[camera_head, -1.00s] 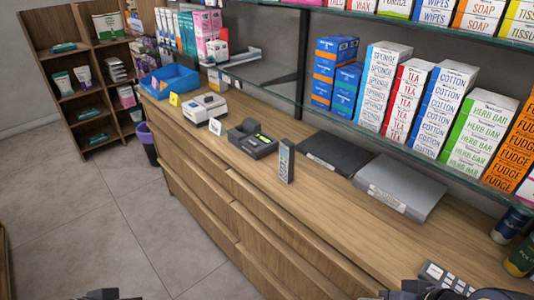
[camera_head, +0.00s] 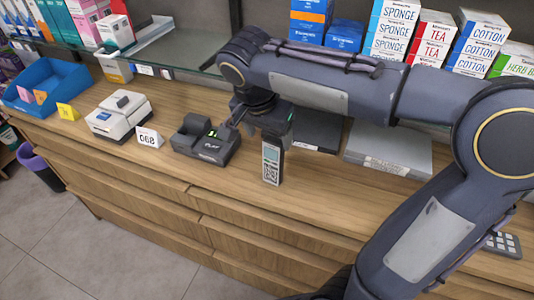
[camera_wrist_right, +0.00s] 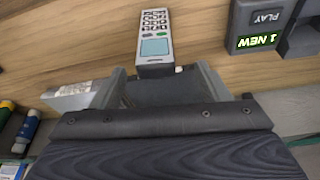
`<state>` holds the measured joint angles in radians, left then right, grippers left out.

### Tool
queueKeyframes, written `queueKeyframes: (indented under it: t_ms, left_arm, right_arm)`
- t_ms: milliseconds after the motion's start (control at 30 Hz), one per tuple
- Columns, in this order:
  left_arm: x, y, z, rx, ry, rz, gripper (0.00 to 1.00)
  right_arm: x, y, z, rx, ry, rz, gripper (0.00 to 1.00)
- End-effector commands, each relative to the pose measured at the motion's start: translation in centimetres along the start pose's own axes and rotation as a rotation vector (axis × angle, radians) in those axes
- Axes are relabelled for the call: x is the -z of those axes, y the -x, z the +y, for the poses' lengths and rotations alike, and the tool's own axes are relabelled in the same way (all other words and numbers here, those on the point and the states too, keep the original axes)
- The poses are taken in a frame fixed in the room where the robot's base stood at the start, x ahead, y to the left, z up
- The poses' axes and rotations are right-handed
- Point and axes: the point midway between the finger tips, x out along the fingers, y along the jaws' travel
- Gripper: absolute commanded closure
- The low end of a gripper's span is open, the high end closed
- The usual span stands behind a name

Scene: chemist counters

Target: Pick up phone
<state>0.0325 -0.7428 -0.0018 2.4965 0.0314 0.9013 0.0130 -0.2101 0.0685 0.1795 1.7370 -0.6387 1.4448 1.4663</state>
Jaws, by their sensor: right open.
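The phone (camera_head: 271,160) is a slim grey handset with a pale screen and keypad, standing upright on the wooden counter beside the dark phone base (camera_head: 206,142). In the right wrist view, the handset (camera_wrist_right: 154,42) shows just beyond and roughly between the fingertips. My right gripper (camera_head: 255,118) is at the handset's upper end, its fingers partly hidden by my arm in the head view. In the right wrist view the gripper (camera_wrist_right: 163,78) is open, with nothing held between its spread fingers. My left gripper is out of view.
A white card reader (camera_head: 118,115), a number card (camera_head: 149,138) and a blue tray (camera_head: 48,88) stand to the left. A dark flat box (camera_head: 318,132) and a grey one (camera_head: 388,150) lie to the right. A glass shelf (camera_head: 180,52) runs behind.

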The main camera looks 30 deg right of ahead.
Motion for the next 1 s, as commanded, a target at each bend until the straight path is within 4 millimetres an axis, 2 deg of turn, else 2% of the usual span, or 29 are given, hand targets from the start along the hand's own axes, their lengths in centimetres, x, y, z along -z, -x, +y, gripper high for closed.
queueKeyframes:
  t_ms: [433, 567, 767, 1000]
  left_arm:
    - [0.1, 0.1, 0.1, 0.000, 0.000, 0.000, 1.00]
    - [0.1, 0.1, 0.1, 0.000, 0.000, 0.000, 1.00]
    - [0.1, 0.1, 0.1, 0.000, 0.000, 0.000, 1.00]
    - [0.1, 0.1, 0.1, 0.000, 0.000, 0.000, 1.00]
  right_arm:
    - [0.3, -6.0, 0.4, -0.003, 0.000, -0.004, 0.31]
    - [0.3, -6.9, 0.4, -0.001, -0.001, -0.003, 0.31]
    - [0.3, -6.9, 0.4, 0.001, 0.000, -0.002, 0.31]
    - [0.3, -6.9, 0.4, 0.001, 0.000, -0.003, 0.60]
